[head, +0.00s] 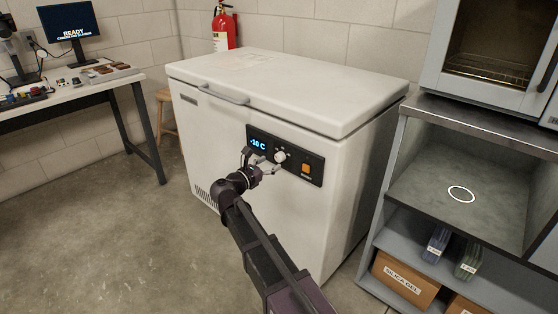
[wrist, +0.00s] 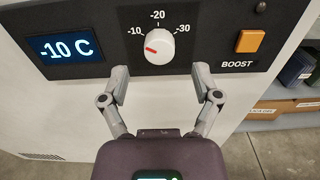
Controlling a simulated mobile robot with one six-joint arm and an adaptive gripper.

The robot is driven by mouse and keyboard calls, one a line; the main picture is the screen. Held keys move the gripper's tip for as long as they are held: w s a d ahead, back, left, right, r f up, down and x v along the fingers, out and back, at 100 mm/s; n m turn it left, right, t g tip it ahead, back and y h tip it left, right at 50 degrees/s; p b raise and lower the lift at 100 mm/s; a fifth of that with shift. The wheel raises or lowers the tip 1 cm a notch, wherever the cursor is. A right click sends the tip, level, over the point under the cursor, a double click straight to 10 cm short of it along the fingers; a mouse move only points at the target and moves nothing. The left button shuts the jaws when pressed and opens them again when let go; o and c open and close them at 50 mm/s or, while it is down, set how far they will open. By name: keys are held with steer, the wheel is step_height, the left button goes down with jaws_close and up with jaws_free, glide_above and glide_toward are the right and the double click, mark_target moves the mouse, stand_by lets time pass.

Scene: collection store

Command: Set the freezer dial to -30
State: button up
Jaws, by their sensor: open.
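The white freezer dial (wrist: 159,46) sits on the black control panel, with marks -10, -20 and -30 around its top. Its red pointer is turned to the left, toward the -10 side. The display (wrist: 67,47) reads -10 C. In the head view the dial (head: 281,156) is on the front of the white chest freezer (head: 225,145). My gripper (wrist: 160,84) is open and empty, its two fingertips just below the dial, one to each side. In the head view my gripper (head: 263,163) is in front of the panel. I cannot tell whether a fingertip touches the panel.
An orange BOOST button (wrist: 249,41) is right of the dial, with a small dark knob above it. A grey shelf unit (head: 460,125) with boxes stands right of the freezer. A workbench (head: 70,90) is at left. The floor in front is clear.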

mark_target(278, 159)
steer(key=shift+x, duration=1.7)
jaws_close()
steer(key=shift+s+d, duration=0.1)
steer(key=shift+d, duration=0.45)
steer(key=shift+a, duration=0.4)
